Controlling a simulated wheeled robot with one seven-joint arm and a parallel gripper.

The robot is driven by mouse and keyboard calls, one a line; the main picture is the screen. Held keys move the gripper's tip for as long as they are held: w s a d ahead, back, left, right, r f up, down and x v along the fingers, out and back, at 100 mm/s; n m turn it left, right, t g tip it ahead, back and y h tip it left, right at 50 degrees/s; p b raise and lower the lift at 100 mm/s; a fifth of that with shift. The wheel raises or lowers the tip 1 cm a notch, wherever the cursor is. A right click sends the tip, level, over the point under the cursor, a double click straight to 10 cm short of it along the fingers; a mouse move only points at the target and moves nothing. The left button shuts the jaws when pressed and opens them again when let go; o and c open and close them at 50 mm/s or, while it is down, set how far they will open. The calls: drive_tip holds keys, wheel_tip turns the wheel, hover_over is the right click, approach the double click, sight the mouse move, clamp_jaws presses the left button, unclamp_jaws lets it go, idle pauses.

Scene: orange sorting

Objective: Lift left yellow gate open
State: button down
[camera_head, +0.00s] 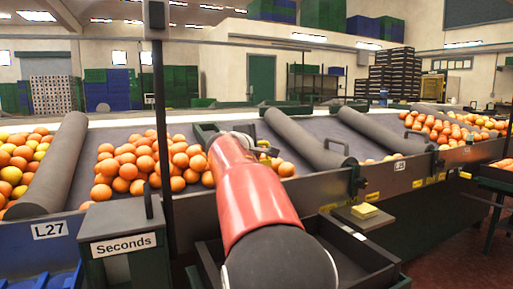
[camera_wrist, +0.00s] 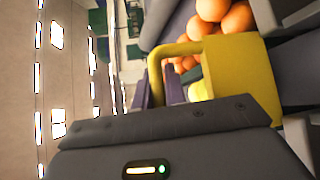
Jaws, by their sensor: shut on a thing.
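The yellow gate (camera_wrist: 238,78) fills the right of the wrist view, a solid plate with a looped handle on its left. In the wrist view my dark gripper body lies along the bottom, close against the gate. In the head view my arm hides most of the gate; only small yellow bits show beside it. The fingertips and their exact contact cannot be made out.
Oranges (camera_head: 130,165) lie on the belt left of my arm, with more beyond grey rollers (camera_head: 305,143) to the right. A "Seconds" bin (camera_head: 122,225) stands front left. A dark tray (camera_head: 352,262) and a small block with a yellow top (camera_head: 364,211) are front right.

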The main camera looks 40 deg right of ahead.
wheel_tip(320, 180, up, 6)
drive_tip(key=p, duration=0.2)
drive_tip(key=shift+f+p, duration=0.25)
drive_tip(key=shift+p, duration=0.1)
drive_tip(key=c, duration=1.5)
unclamp_jaws()
drive_tip(key=shift+o, duration=0.2)
drive_tip(key=shift+f, duration=0.1)
drive_tip(key=b+v, duration=0.1)
drive_tip(key=v, duration=0.7)
drive_tip(key=shift+b, duration=0.35)
